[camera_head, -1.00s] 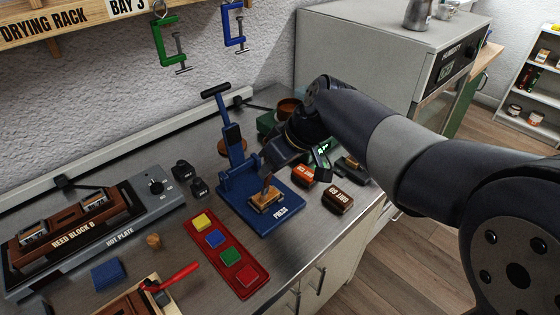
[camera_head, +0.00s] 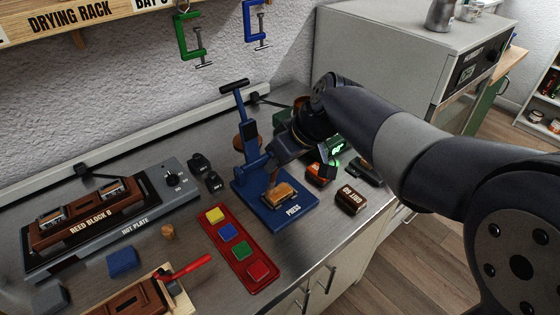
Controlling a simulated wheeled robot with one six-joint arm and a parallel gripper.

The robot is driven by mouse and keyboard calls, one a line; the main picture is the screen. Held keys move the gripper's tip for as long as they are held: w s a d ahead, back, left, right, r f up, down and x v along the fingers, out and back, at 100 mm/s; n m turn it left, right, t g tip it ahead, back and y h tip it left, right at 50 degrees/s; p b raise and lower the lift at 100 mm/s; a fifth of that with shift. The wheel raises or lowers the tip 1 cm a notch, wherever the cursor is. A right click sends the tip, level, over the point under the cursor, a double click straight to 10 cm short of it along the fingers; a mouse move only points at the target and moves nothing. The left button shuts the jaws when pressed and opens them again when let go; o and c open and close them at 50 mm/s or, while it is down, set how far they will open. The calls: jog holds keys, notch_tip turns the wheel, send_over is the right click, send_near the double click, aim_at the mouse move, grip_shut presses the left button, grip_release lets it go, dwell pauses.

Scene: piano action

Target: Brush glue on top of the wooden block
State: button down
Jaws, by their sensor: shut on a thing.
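The wooden block (camera_head: 281,195) is small and light brown, and lies on the base plate of the blue press (camera_head: 297,211). My gripper (camera_head: 275,170) is just behind and above the block, beside the press's upright, tilted down toward it. It is shut on a thin brownish tool, probably the brush (camera_head: 274,181), whose lower end reaches the block's far left end. Whether it touches the block I cannot tell. The fingers are small and dark here, and the glue itself cannot be made out.
A red tray (camera_head: 240,257) with several coloured blocks lies in front left of the press. A dark grit block (camera_head: 350,199) and an orange-topped block (camera_head: 319,174) lie to its right. The hot plate (camera_head: 190,202) with a reed block is at left. Clamps hang above.

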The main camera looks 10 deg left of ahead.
jog(key=shift+w+d, duration=0.1)
jog(key=w+d, duration=0.3)
jog(key=shift+w+r, duration=0.1)
jog(key=shift+w, duration=0.2)
dwell(0.3)
jog(key=shift+s+a, duration=1.6)
jog(key=shift+s, duration=0.25)
jog(key=shift+w+d, duration=0.1)
jog(key=shift+w+d, duration=1.45)
jog(key=shift+w, duration=0.25)
jog(key=shift+s+a+b, duration=0.4)
jog(key=shift+s+a, duration=1.1)
jog(key=shift+s, duration=0.3)
